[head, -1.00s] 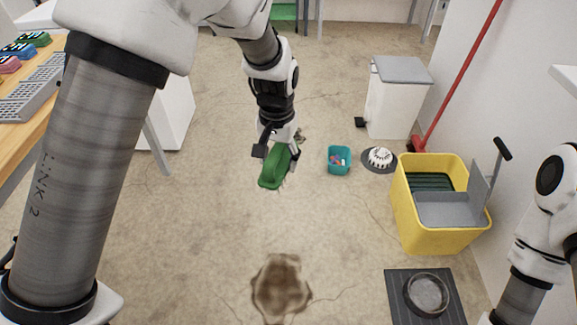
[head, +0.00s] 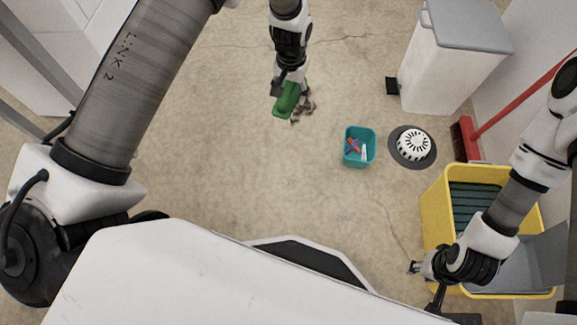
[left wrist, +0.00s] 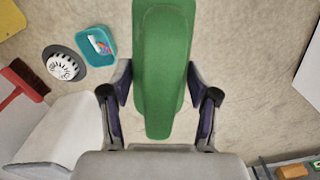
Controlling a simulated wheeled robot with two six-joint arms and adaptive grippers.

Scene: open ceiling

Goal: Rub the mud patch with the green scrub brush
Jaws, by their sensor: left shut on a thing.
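My left gripper (head: 288,88) is shut on the green scrub brush (head: 286,101) and holds it out over the floor. In the left wrist view the brush (left wrist: 166,65) sits between both fingers (left wrist: 160,100), its long green body pointing away. The broad brown mud patch seen earlier does not show now. My right gripper (head: 425,284) is open and empty at the yellow bucket's near left side.
A teal bin (head: 359,160) with small items and a white domed thing on a dark disc (head: 414,146) stand right of the brush. Further right are a yellow bucket (head: 433,207), a red broom (head: 467,140) and a white pedal bin (head: 445,65). Floor at left is clear.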

